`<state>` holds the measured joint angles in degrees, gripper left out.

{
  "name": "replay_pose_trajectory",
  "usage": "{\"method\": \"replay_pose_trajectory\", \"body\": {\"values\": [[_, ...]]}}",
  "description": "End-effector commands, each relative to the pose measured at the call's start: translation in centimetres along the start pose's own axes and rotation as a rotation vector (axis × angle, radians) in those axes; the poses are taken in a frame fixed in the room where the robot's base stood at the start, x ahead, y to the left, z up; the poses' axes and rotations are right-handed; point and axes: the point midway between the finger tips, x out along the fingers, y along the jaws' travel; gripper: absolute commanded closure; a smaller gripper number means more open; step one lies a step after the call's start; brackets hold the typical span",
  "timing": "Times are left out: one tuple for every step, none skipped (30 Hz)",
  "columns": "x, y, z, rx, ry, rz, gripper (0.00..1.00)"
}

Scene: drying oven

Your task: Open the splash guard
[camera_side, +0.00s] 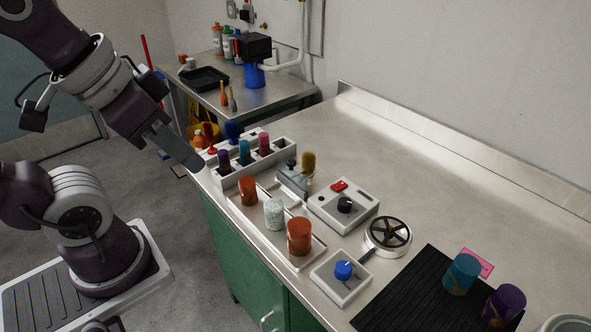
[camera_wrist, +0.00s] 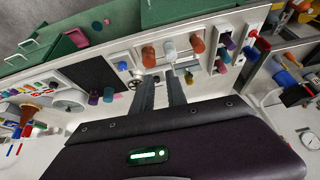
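I cannot pick out a splash guard with certainty in either view. My gripper (camera_side: 188,153) hangs over the left edge of the steel bench, beside the white rack, with nothing between its fingers. In the wrist view my gripper (camera_wrist: 160,80) shows two dark fingers apart. On the bench are a white box (camera_side: 327,214) with a red switch and a black knob, a white box with a blue knob (camera_side: 343,270), and a round metal fixture with a black spoked wheel (camera_side: 387,234). All stand well to the right of my gripper.
A white rack (camera_side: 285,158) holds coloured cylinders. A white tray (camera_side: 308,262) carries orange and white cylinders. A black ribbed mat (camera_side: 400,300) has teal (camera_side: 462,273) and purple (camera_side: 503,306) cups at its right. The back of the bench is clear, below a low metal upstand.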

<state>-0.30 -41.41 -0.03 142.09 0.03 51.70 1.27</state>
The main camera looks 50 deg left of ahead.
Motion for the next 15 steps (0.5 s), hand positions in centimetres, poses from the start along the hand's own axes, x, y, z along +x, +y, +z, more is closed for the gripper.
{"method": "replay_pose_trajectory", "body": {"values": [[0.2, -0.2, -1.1, 0.025, -0.023, -0.005, 0.71], [0.4, -0.4, -2.2, 0.053, -0.043, -0.008, 0.65], [0.9, -0.7, -3.9, 0.1, -0.075, -0.011, 0.57], [1.4, -1.1, -5.4, 0.141, -0.104, -0.012, 0.57], [2.2, -1.5, -7.0, 0.188, -0.135, -0.01, 0.57], [3.5, -2.1, -9.1, 0.251, -0.174, -0.005, 0.57], [4.7, -2.7, -10.5, 0.299, -0.204, 0.003, 0.57], [6.0, -3.3, -11.9, 0.345, -0.234, 0.012, 0.57], [8.1, -4.2, -13.6, 0.41, -0.274, 0.03, 0.57], [9.8, -4.8, -14.7, 0.455, -0.303, 0.045, 0.57], [11.6, -5.5, -15.7, 0.5, -0.329, 0.061, 0.57], [13.9, -6.4, -16.6, 0.554, -0.36, 0.085, 0.57], [15.5, -7.1, -17.2, 0.591, -0.379, 0.103, 0.57], [17.1, -7.7, -17.5, 0.623, -0.398, 0.12, 0.57], [18.9, -8.3, -17.9, 0.662, -0.416, 0.142, 0.57]]}}
